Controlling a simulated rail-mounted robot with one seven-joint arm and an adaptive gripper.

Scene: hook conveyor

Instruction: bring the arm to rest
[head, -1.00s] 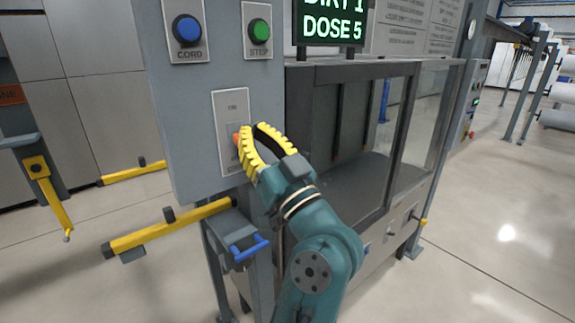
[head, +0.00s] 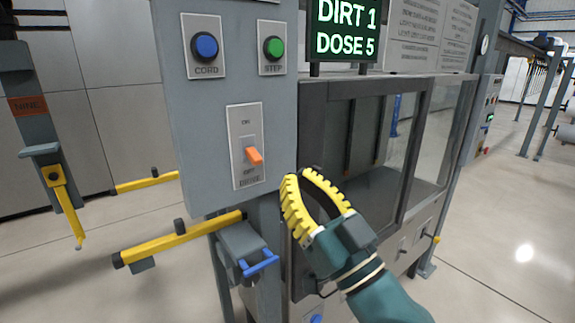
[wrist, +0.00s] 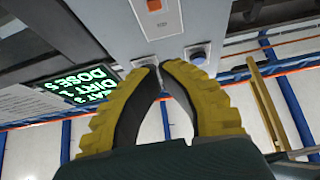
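My gripper (head: 298,175) has yellow ribbed fingers with dark inner pads. In the head view it is in front of the machine, below and right of the switch plate, clear of the orange switch lever (head: 254,157).
The grey panel (head: 200,130) also carries a blue CORD button (head: 204,46) and a green STEP button (head: 273,48). A display (head: 345,30) reads DIRT 1, DOSE 5. A yellow bar (head: 180,238) and a blue handle (head: 259,266) stick out below the panel.

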